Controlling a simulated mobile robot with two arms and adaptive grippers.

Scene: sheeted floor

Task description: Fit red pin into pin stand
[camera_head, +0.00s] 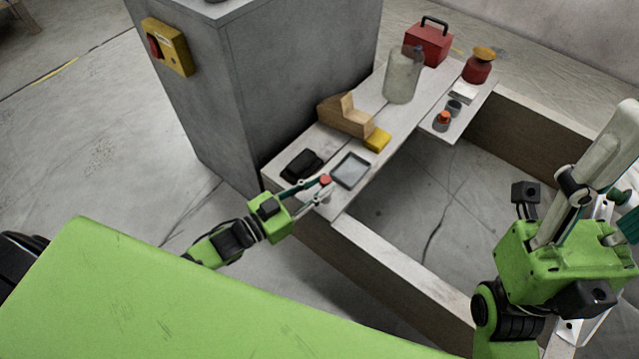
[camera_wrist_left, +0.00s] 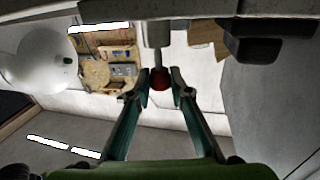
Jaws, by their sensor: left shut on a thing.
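The red pin (camera_head: 325,179) is at the near end of the bench, between the fingertips of my left gripper (camera_head: 316,187). In the left wrist view my left gripper (camera_wrist_left: 160,82) is shut on the pin's red head (camera_wrist_left: 160,79). A thin grey shaft (camera_wrist_left: 157,60) runs from the head toward a pale grey cylinder (camera_wrist_left: 155,34), which may be the pin stand. Whether the shaft is inside it or only in line with it I cannot tell. My right gripper (camera_head: 618,205) is at the right edge; its fingertips are not clear.
A grey tray (camera_head: 350,171) and a black object (camera_head: 301,165) lie beside my left gripper. Farther along the bench are a wooden block (camera_head: 345,117), a yellow block (camera_head: 377,139), a translucent jug (camera_head: 402,76) and a red toolbox (camera_head: 429,43). A grey cabinet (camera_head: 262,90) stands behind.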

